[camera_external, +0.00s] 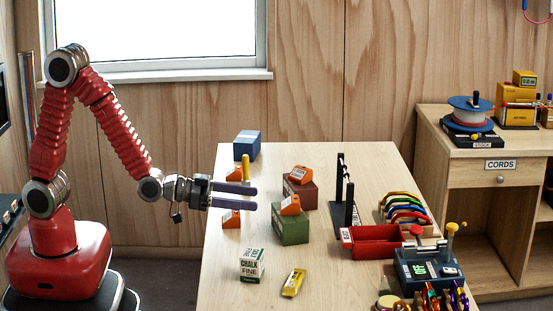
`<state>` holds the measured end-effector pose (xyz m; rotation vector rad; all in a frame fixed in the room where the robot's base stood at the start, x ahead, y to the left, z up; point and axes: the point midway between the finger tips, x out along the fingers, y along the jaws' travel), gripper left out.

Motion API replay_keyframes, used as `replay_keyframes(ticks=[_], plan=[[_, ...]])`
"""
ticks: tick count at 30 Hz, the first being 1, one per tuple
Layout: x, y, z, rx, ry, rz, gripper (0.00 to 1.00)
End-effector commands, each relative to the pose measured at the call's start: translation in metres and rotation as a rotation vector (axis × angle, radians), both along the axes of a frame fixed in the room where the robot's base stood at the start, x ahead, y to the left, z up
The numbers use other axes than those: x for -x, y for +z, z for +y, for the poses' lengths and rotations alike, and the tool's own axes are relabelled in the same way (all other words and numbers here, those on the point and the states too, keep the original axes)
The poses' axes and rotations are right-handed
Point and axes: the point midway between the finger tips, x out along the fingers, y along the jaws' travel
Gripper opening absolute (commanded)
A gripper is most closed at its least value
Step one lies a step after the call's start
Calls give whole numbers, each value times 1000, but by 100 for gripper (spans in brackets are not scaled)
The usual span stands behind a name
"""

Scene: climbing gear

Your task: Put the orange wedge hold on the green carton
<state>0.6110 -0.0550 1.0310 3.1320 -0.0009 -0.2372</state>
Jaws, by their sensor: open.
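Several orange wedge-shaped pieces with pale labels are in view. One orange wedge (290,206) sits on top of the green carton (291,230), at its near middle. Another orange wedge (299,174) sits on the dark red carton (302,194) behind it. A third orange wedge (231,220) is on the table just below my gripper, partly hidden by it. A fourth orange piece (234,175) lies by a yellow peg behind the gripper. My gripper (256,197) is open and empty, its fingers pointing right above the table's left part.
A blue box (247,145) stands at the back left. A chalk carton (251,265) and a yellow packet (293,282) lie in front. A black rack (344,205), a red tray (376,242) and coloured carabiners (405,208) stand to the right. The back right tabletop is clear.

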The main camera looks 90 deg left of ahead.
Motion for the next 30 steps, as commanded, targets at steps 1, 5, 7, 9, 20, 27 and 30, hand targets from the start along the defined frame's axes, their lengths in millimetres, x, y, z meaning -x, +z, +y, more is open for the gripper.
replay_keyframes(ticks=[1, 5, 7, 9, 20, 27, 30], plan=[[0, 0, 0, 0, 0, 0, 60], [0, 0, 0, 0, 0, 0, 60], [0, 0, 0, 0, 0, 0, 60], [0, 0, 0, 0, 0, 0, 60], [2, 4, 1, 6, -3, 21, 60], [22, 18, 4, 22, -25, 143, 60], [36, 24, 6, 26, -35, 210, 60]])
